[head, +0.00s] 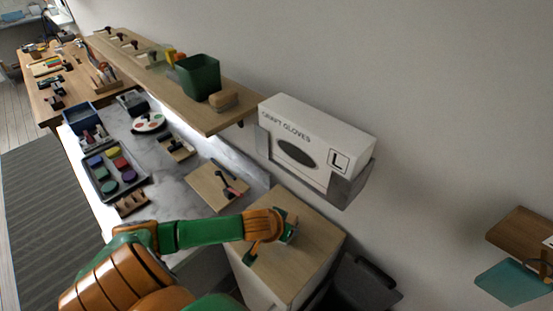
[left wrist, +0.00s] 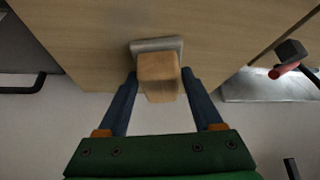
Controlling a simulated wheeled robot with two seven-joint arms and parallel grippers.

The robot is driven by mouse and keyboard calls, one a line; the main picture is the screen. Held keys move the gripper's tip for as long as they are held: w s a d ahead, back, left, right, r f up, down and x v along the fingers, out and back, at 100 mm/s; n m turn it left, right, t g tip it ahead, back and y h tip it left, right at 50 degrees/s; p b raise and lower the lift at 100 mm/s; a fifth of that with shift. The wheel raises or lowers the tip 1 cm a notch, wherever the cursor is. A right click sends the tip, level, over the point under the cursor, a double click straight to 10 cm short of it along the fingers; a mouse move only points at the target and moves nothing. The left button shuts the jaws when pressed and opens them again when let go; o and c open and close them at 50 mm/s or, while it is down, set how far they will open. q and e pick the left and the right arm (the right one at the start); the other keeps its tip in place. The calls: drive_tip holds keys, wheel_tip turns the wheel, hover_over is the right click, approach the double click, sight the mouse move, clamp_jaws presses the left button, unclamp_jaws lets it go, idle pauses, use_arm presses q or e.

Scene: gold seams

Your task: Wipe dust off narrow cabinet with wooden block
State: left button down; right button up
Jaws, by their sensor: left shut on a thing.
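The narrow cabinet (head: 305,265) has a pale wooden top and a light front, and stands at the right end of the bench. Its wooden top also fills the upper part of the left wrist view (left wrist: 80,35). My left gripper (head: 270,246) is over this top. In the left wrist view, its dark fingers (left wrist: 158,85) are shut on the sides of a wooden block (left wrist: 158,75) with a grey pad at its far end. The pad is at the cabinet top; I cannot tell whether it touches. I cannot make out dust. My right gripper is not in view.
A glove box (head: 315,140) hangs on the wall behind the cabinet. A wooden shelf (head: 150,65) holds a green bin (head: 198,76) and a brush-like block (head: 223,99). A board with tools (head: 215,188) lies left of the cabinet. A dark bin (head: 360,285) stands at right.

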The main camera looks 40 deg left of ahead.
sight(294, 216)
use_arm(q)
drive_tip(key=shift+w+d, duration=0.2)
drive_tip(key=shift+w, duration=2)
drive_tip(key=shift+s+d+r+p, duration=0.1)
drive_tip(key=shift+s+d+p, duration=0.15)
drive_tip(key=shift+d+p, duration=0.65)
drive_tip(key=s+p, duration=0.2)
drive_tip(key=shift+s, duration=0.85)
drive_tip(key=shift+s+p, duration=0.85)
drive_tip(key=shift+s, duration=0.05)
drive_tip(key=shift+s+a+f, duration=0.1)
drive_tip(key=shift+s+f, duration=0.15)
drive_tip(key=shift+s, duration=0.6)
drive_tip(key=shift+s+a+r, duration=0.1)
drive_tip(key=shift+s+a, duration=0.1)
drive_tip(key=shift+s, duration=1.45)
drive_tip(key=shift+s+a+r, duration=0.1)
drive_tip(key=shift+s+a, duration=0.05)
drive_tip(key=shift+s, duration=1.45)
